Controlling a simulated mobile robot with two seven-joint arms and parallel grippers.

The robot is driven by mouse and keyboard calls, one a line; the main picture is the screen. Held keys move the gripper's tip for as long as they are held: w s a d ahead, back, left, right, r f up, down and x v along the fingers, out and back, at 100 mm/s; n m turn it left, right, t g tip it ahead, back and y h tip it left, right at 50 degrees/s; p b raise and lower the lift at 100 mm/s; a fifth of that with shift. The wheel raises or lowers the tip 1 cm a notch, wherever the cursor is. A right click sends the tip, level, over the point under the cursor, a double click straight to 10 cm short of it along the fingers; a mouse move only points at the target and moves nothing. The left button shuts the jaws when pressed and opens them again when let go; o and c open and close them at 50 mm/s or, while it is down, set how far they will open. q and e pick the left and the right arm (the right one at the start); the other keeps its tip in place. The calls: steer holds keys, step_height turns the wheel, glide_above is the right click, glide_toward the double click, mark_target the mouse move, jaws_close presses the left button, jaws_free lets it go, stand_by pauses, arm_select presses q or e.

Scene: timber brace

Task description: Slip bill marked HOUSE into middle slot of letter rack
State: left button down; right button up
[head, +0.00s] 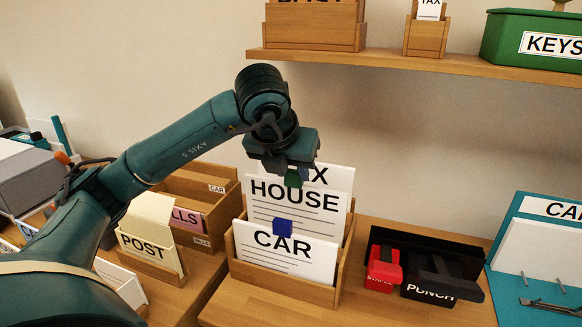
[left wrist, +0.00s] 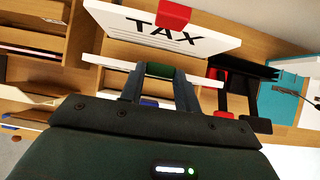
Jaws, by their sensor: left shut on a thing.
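The HOUSE bill (head: 297,213) is a white card with a green tab (head: 293,179). It stands upright between the TAX bill (head: 330,178) behind and the CAR bill (head: 318,264) in front, at the wooden letter rack (head: 348,240). Its lower part is hidden behind the CAR bill, so I cannot tell whether it rests on the slot floor. My left gripper (head: 286,172) is above it, shut on the green tab. In the left wrist view the tab (left wrist: 160,69) sits between the fingers. The TAX bill (left wrist: 150,32) has a red tab. My right gripper is not in view.
Left of the rack stand a POST holder (head: 150,245) and a BILLS box (head: 190,240). On the right are a red stapler (head: 383,270) and a black PUNCH (head: 435,285). A wooden shelf (head: 400,60) runs above. Some bare table lies at the front.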

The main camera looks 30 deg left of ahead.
arm_select(q)
steer(key=shift+f+b, duration=0.95)
steer(key=shift+f, duration=0.15)
steer(key=shift+c, duration=2.3)
jaws_free()
steer(key=shift+r, duration=0.1)
step_height(320, 180, up, 8)
steer(key=p, duration=0.6)
